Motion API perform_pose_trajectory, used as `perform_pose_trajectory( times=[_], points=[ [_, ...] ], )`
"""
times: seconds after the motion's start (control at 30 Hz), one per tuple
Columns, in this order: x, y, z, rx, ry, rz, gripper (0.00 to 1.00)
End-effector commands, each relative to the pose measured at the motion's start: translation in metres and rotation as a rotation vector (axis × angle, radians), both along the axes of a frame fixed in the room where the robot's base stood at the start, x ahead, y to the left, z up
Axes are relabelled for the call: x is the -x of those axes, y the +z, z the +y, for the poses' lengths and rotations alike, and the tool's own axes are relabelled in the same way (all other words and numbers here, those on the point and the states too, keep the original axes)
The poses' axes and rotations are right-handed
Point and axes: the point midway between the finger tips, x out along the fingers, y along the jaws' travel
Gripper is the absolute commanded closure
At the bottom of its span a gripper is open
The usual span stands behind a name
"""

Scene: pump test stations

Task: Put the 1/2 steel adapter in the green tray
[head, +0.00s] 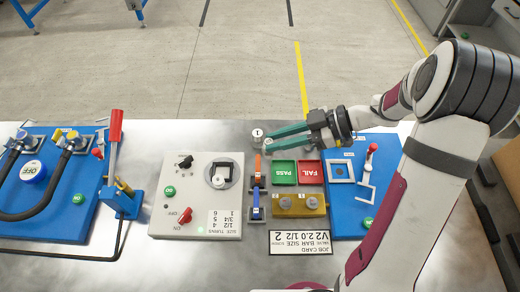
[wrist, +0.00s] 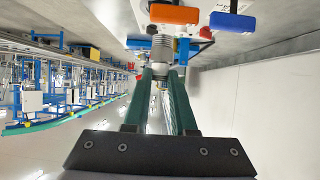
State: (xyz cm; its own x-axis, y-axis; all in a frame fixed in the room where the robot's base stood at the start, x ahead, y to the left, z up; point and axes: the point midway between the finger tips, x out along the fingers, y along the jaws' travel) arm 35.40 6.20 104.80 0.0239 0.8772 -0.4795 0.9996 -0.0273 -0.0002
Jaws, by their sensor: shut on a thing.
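My gripper (head: 271,141) reaches in from the right, its green fingers shut on a small grey metal piece (head: 267,142) near the back edge of the bench. In the wrist view the fingers (wrist: 162,72) close around a grey metal piece (wrist: 161,48); its size marking cannot be read. A white-topped cylinder marked 1 (head: 257,133) stands beside the fingertips. The green tray (head: 285,168), marked PASS, lies in front of the gripper and looks empty.
A red FAIL tray (head: 310,168) adjoins the green one. Orange (head: 257,168) and blue (head: 257,206) handles stand left of the trays. A yellow block (head: 298,204) and job card (head: 301,242) lie in front. A grey control box (head: 197,195) and blue station (head: 361,186) flank them.

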Motion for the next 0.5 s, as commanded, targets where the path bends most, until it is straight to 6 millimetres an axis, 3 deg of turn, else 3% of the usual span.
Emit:
perform_pose_trajectory(
  times=[0.3,0.4,0.5],
  points=[
    [0.024,-0.017,-0.111,-0.002,-0.361,0.002,1.0],
    [0.037,-0.023,-0.137,0.0,-0.461,0.001,1.0],
    [0.04,-0.028,-0.142,-0.002,-0.501,0.001,1.0]
  ],
)
